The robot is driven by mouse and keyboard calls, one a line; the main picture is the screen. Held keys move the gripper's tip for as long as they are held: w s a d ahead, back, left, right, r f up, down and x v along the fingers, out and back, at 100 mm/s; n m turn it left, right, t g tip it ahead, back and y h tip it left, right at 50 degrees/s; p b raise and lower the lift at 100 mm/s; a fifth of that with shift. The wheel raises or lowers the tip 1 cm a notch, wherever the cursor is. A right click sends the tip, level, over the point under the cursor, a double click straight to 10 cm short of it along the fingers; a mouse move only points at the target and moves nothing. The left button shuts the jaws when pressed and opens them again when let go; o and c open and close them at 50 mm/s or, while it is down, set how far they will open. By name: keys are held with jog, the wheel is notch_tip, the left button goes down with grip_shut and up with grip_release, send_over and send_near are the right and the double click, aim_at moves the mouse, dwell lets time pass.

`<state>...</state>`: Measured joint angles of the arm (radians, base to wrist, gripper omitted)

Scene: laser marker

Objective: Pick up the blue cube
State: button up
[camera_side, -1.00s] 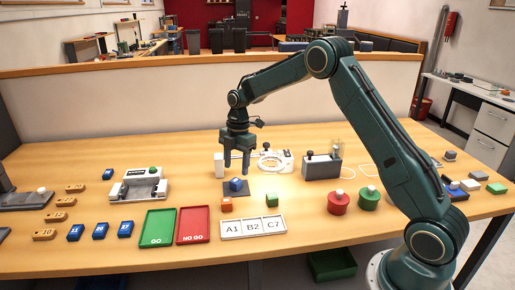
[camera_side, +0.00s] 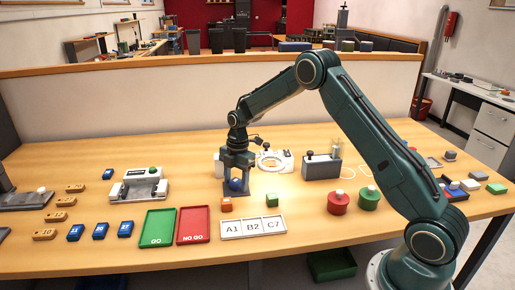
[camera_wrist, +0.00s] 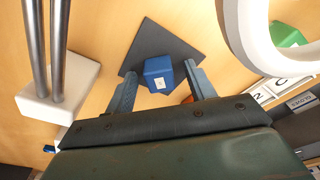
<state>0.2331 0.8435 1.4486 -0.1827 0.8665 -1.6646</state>
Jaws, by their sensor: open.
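The blue cube (camera_side: 236,185) sits on a dark square plate (camera_side: 246,190) on the wooden table. My gripper (camera_side: 238,183) is lowered over it, with a finger on each side of the cube. In the wrist view the blue cube (camera_wrist: 159,74), with a small white label, lies between the two open fingers of my gripper (camera_wrist: 162,88). Gaps show between the cube and the fingers there. The side view partly hides the cube behind the fingers.
A ring-shaped fixture (camera_side: 272,160) is close behind. Green (camera_side: 157,228) and red (camera_side: 194,225) trays and a white labelled tray (camera_side: 253,227) lie nearer the front edge.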

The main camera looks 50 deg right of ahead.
aim_at(236, 180)
dwell(0.4)
jog(key=c, duration=1.1)
jog(key=shift+r, duration=0.1)
jog(key=shift+c, duration=0.2)
notch_tip(236, 180, up, 20)
jog(key=shift+a+f, duration=0.1)
jog(key=shift+f, duration=0.1)
dwell(0.5)
